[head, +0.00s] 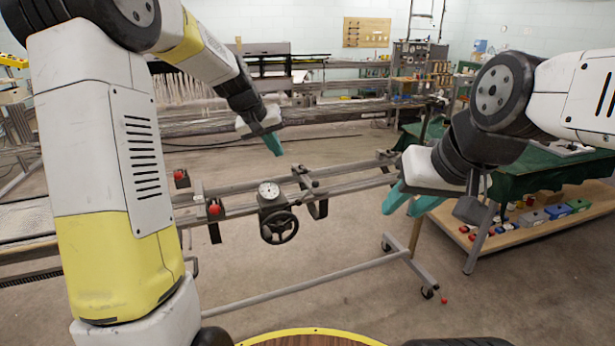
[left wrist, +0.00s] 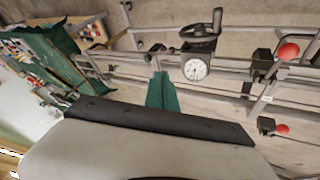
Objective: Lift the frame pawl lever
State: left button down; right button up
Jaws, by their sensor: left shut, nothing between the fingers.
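A rail frame (head: 345,178) crosses the middle of the head view. It carries a dial gauge (head: 269,190) and a dark handwheel (head: 280,228). A small dark lever-like part (head: 304,178) stands on the rails right of the gauge; I cannot tell for certain that it is the pawl lever. My left gripper (head: 274,146) is shut and empty, apart from this part and above it in the picture. Its teal fingers (left wrist: 161,88) also show in the left wrist view, beside the gauge (left wrist: 195,69). My right gripper (head: 404,206) is open and empty at the frame's right end.
Two red knobs (head: 181,177) (head: 214,209) sit on the frame's left part. A green-draped table (head: 560,180) with a lower shelf of small items stands at the right. A long machine (head: 290,110) is behind. Floor in front of the frame is mostly clear.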

pick_arm(q)
jog(key=w+f+n, duration=0.1)
jog(key=w+f, duration=0.7)
jog(key=shift+w, duration=0.35)
jog(key=shift+f, duration=0.1)
jog(key=shift+h, duration=0.3)
jog(key=x, duration=0.3)
jog(key=d+x, duration=0.1)
jog(key=x, duration=0.3)
jog(key=d+x, duration=0.1)
jog(key=x, duration=0.3)
jog(key=shift+s+d, duration=0.1)
jog(key=shift+w+d, duration=0.2)
jog(key=shift+d, duration=0.45)
